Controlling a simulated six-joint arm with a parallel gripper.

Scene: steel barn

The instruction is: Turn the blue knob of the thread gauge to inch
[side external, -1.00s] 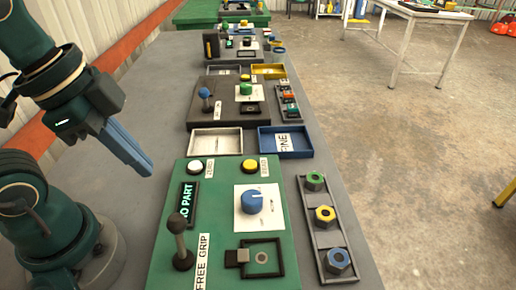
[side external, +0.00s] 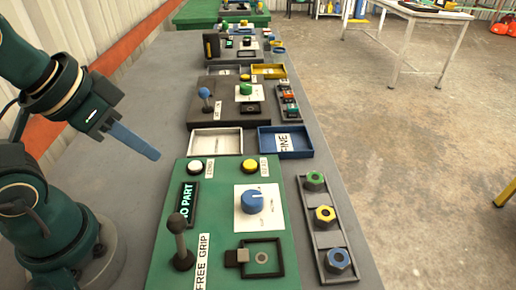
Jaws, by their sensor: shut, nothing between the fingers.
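The thread gauge is a green panel (side external: 222,257) on the near part of the bench. Its blue knob (side external: 253,202) stands on a white dial plate (side external: 243,222) in the right half, with a pale pointer mark on its top. The lettering on the dial is too small to read. The display (side external: 187,204) reads "NO PART", its first letter partly cut off. My gripper (side external: 150,152) is shut and empty. It is in the air left of the panel's far edge, apart from the knob, with its blue fingers slanting down to the right.
A black lever (side external: 180,240), a white button (side external: 195,167), a yellow button (side external: 250,166) and a square black frame (side external: 262,258) are on the panel. A rack (side external: 328,238) with green, yellow and blue nuts lies right. White (side external: 216,130) and blue (side external: 262,152) trays stand behind.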

